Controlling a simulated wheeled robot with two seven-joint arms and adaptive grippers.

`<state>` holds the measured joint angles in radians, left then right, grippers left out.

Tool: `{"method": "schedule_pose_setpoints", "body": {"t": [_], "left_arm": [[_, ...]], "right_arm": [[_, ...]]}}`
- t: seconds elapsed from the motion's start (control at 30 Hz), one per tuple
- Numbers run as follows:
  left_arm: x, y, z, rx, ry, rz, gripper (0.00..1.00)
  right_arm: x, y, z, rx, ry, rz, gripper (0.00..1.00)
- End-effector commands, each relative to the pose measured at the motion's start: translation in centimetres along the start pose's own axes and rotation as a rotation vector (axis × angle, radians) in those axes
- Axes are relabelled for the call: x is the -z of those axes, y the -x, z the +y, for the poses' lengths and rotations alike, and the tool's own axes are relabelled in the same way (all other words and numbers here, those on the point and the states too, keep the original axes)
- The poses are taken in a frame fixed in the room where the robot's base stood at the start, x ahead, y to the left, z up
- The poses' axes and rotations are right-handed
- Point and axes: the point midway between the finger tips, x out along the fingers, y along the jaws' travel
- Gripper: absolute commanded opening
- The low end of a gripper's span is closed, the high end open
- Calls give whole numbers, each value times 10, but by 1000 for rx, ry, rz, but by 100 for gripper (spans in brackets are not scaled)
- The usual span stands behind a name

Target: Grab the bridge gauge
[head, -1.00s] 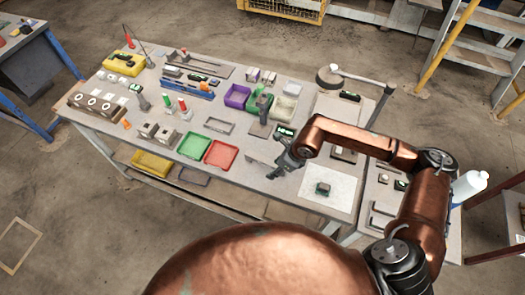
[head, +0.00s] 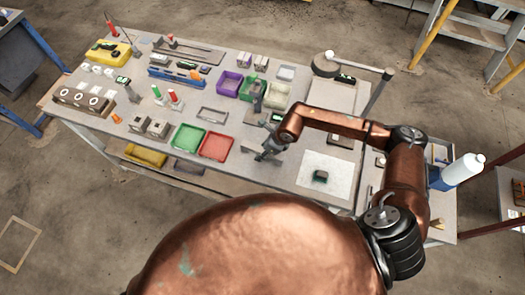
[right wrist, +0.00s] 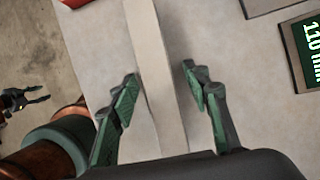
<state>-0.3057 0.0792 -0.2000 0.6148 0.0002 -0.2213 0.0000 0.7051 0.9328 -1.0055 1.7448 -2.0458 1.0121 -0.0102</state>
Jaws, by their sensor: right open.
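My right gripper (head: 266,154) is over the table, just right of the red tray. In the right wrist view, the right gripper (right wrist: 158,85) is open, with one green-padded finger on each side of a long pale bar (right wrist: 155,60). I take this bar to be the bridge gauge, but its full shape is not visible. Both fingers look apart from it. Its near end is hidden behind the gripper body. The left gripper (right wrist: 42,94) shows small at the left edge of the right wrist view, over the floor, with its fingers apart.
The red tray (head: 215,146) and green tray (head: 188,138) lie left of the right gripper. A green-lit display (right wrist: 306,42) is right of the bar. A white sheet (head: 326,174) with a small dark block lies at the table's right. Purple bin (head: 230,83) and other bins stand behind.

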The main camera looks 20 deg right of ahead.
Motion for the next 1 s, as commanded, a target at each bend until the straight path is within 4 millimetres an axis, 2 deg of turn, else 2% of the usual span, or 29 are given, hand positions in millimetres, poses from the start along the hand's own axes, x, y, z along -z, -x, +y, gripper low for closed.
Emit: {"method": "schedule_pose_setpoints", "body": {"t": [0.1,0.2,0.27,0.63,0.87,1.0], "left_arm": [[19,0,-2,1,-4,25,40],[25,0,-2,2,-5,33,40],[24,0,-2,2,-5,32,40],[3,0,-1,1,-1,4,40],[4,0,-1,1,-1,5,40],[7,0,-1,1,-2,9,40]], "right_arm": [[0,-3,0,0,0,-1,44],[0,-3,0,0,0,-1,44],[0,-3,0,0,0,-1,43],[0,-2,0,0,0,-1,17],[0,-2,0,0,0,-1,2],[0,-2,0,0,-1,-1,0]]}}
